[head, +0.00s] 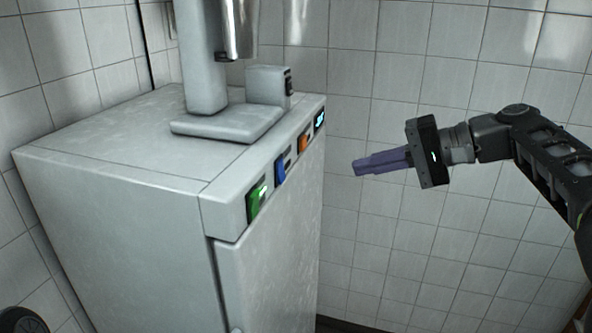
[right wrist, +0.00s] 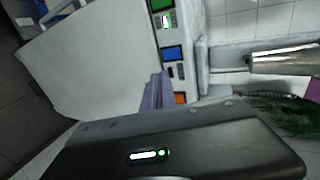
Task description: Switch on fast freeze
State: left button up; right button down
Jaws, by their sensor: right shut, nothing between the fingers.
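A grey freezer cabinet (head: 120,220) has a control strip along its top front edge. On it sit a green switch (head: 255,205), a blue switch (head: 280,171), an orange switch (head: 304,143) and a small lit display (head: 320,119). I cannot read which one is fast freeze. The right wrist view also shows the green switch (right wrist: 166,20), the blue switch (right wrist: 172,53) and the orange switch (right wrist: 181,98), partly hidden. My right gripper (head: 357,167) is shut and empty, in front of the strip and apart from it in the head view.
A grey machine with a metal cylinder (head: 239,28) stands on the cabinet top, its base (head: 225,130) near the front edge. The cabinet door (head: 270,260) is closed below the strip. Tiled walls (head: 450,220) stand behind; the space around my right gripper looks clear.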

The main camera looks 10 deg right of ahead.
jog(key=b, duration=0.1)
send_near(284, 179)
jog(key=x, duration=0.6)
jog(key=shift+s, duration=0.1)
jog(key=shift+a, duration=0.25)
jog(key=shift+w+f, duration=0.1)
jog(key=shift+w, duration=0.1)
jog(key=shift+f, duration=0.1)
jog(key=shift+w+a+b, duration=0.1)
jog(key=shift+a+b, duration=0.05)
jog(key=shift+b, duration=0.15)
